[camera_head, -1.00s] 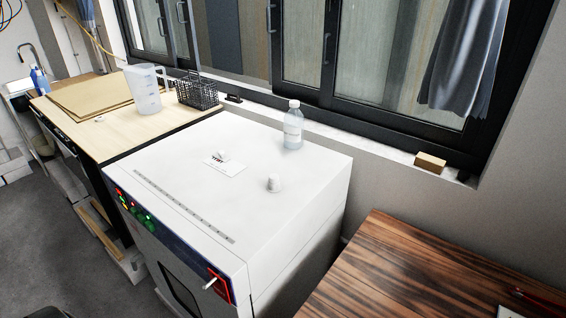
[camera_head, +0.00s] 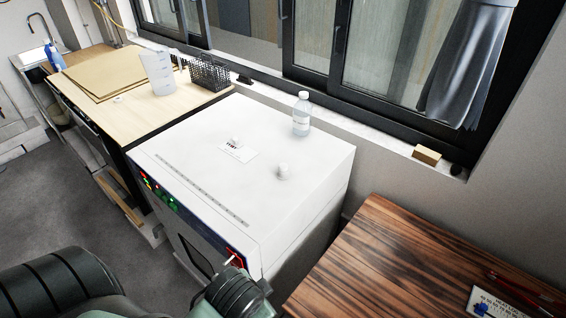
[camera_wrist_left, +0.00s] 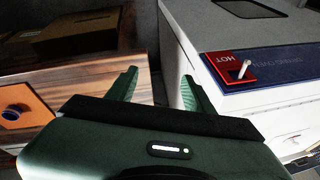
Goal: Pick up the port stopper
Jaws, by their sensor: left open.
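The drying oven (camera_head: 200,175) is a white cabinet with a flat top. Two small white pieces stand on the top: a rounded, stopper-like one (camera_head: 283,171) towards the right and a smaller one (camera_head: 236,141) at a printed card (camera_head: 238,153). I cannot tell for sure which is the port stopper. My left arm comes in at the bottom of the head view, low in front of the oven. My left gripper (camera_wrist_left: 158,88) is open and empty in the left wrist view, beside the oven's front corner. Neither white piece shows there. My right gripper is not in view.
A clear bottle (camera_head: 301,114) stands at the oven's back edge. A red HOT plate with a lever (camera_wrist_left: 236,68) is on the oven front. A dark wood table (camera_head: 400,265) is at right; a pale bench (camera_head: 130,105) with a jug (camera_head: 159,73) and wire basket (camera_head: 209,73) is at left.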

